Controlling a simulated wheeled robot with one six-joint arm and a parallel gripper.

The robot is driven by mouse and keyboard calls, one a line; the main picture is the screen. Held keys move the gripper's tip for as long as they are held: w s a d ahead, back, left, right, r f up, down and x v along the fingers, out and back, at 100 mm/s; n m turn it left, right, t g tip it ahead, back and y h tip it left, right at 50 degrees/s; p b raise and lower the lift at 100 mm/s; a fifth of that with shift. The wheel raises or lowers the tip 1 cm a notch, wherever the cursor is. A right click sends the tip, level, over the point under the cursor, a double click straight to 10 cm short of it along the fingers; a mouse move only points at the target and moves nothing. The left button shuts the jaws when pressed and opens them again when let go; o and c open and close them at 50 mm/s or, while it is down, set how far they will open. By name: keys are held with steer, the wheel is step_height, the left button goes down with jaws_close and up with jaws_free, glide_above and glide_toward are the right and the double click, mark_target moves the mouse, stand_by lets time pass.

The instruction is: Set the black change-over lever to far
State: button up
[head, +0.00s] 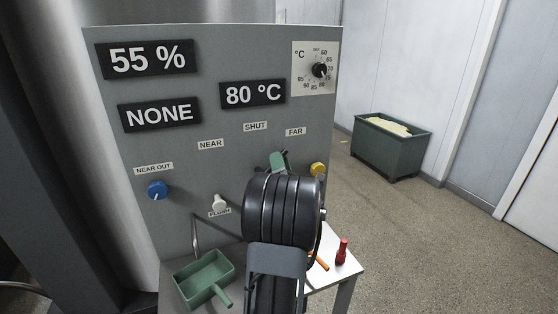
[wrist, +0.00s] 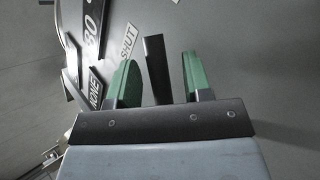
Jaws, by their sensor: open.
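The black change-over lever (wrist: 156,68) stands between the two green fingers of my gripper (wrist: 157,80) in the wrist view, with gaps on both sides. My gripper is open around it. The SHUT label (wrist: 127,42) lies just left of the lever's tip there. In the head view my gripper (head: 279,161) is at the panel below the SHUT (head: 256,127) and FAR (head: 295,132) labels, and my arm hides most of the lever. The NEAR label (head: 211,144) is further left. The display reading NONE (head: 160,115) is at the panel's left.
A blue knob (head: 157,190), a white FLUSH knob (head: 219,203), a yellow knob (head: 318,169) and a temperature dial (head: 319,70) are on the panel. A green bin (head: 391,151) stands behind right.

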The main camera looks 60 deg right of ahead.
steer(key=b+v, duration=0.3)
steer(key=v, duration=1)
steer(key=shift+w, duration=0.1)
